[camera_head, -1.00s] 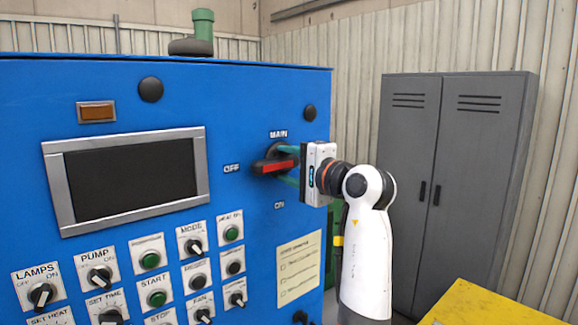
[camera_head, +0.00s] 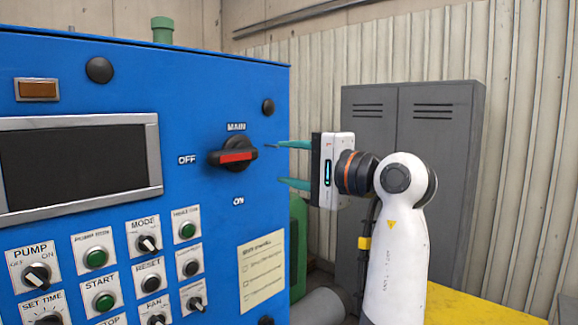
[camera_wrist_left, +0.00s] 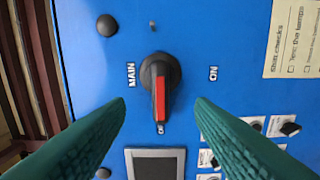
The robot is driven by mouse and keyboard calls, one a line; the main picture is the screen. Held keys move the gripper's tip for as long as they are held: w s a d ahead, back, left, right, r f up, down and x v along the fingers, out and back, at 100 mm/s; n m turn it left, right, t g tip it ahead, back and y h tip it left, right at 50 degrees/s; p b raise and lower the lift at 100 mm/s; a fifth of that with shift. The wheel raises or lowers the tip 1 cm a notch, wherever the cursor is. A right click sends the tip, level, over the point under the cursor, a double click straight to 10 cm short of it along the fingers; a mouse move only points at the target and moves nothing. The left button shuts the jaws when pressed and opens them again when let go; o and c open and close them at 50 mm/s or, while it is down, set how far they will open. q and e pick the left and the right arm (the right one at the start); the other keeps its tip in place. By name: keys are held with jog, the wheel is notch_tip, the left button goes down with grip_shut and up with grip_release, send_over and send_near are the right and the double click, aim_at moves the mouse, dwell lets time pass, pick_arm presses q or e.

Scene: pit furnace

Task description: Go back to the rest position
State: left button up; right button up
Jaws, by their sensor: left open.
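The main switch (camera_head: 233,153) is a black rotary knob with a red bar on the blue panel (camera_head: 215,90). Its red bar lies level, with its end towards the OFF label. In the left wrist view the switch (camera_wrist_left: 160,85) sits ahead, between and beyond the fingertips. My left gripper (camera_head: 274,163) has two teal fingers spread apart with nothing between them. It is to the right of the switch and clear of it. Its fingers (camera_wrist_left: 160,103) also show in the left wrist view. My right gripper is in neither view.
The panel carries a dark screen (camera_head: 75,165) and several knobs and buttons below. A grey cabinet (camera_head: 440,130) stands behind my arm. A yellow surface (camera_head: 475,305) is at the lower right. A green object (camera_head: 298,240) stands beside the panel.

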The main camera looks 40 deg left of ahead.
pick_arm(q)
jog(key=shift+w+f, duration=0.1)
